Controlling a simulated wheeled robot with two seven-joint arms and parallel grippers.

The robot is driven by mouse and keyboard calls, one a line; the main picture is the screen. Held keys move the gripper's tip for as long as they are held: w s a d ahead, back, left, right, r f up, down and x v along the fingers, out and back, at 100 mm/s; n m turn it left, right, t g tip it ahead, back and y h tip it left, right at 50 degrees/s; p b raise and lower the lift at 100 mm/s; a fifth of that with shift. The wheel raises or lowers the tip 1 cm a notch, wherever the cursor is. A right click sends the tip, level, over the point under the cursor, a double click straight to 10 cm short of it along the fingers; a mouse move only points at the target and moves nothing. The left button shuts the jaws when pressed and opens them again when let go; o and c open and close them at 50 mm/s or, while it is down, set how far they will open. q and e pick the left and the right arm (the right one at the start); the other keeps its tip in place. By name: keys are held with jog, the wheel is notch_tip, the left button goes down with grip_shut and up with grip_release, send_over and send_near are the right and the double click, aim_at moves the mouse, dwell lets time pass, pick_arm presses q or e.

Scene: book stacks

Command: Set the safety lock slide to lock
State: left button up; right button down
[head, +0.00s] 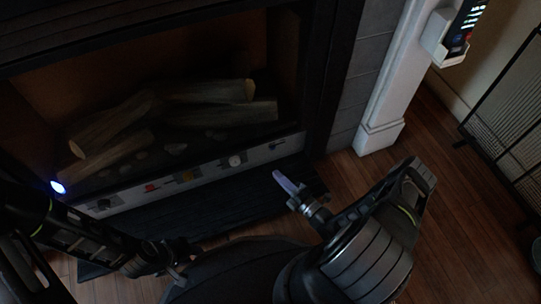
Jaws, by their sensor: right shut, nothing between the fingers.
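A light grey control strip (210,171) runs along the bottom of the fireplace opening. It carries a red control (151,187), a yellowish control (187,176) and a round white knob (235,161). Which of these is the safety lock slide, and its setting, I cannot tell. My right gripper (286,184) is shut and empty, in front of the strip's right end, with a visible gap to the white knob in the picture. My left gripper (178,272) is low at the left, below the strip in the picture; its fingers are too dark to read.
Logs (195,91) lie in the fireplace behind the strip. A dark hearth slab (225,204) lies before it. A white post (385,100) stands at the right, with a remote (462,25) in a holder. A dark mesh screen (508,120) stands far right. Wooden floor (440,215) is open between.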

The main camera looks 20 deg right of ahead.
aim_at(278, 144)
jog(key=b+x, duration=0.2)
jog(key=x, duration=0.2)
jog(key=b+x, duration=0.1)
jog(key=x, duration=0.4)
jog(key=shift+w+a+f+b, duration=0.1)
jog(key=shift+w+f+b, duration=0.15)
jog(key=shift+w+b, duration=0.1)
jog(key=shift+w+d+b, duration=0.15)
jog(key=shift+d+b, duration=0.4)
jog(key=shift+d, duration=0.6)
jog(key=shift+d+r, duration=0.2)
jog(key=shift+d, duration=0.65)
jog(key=shift+d, duration=2.5)
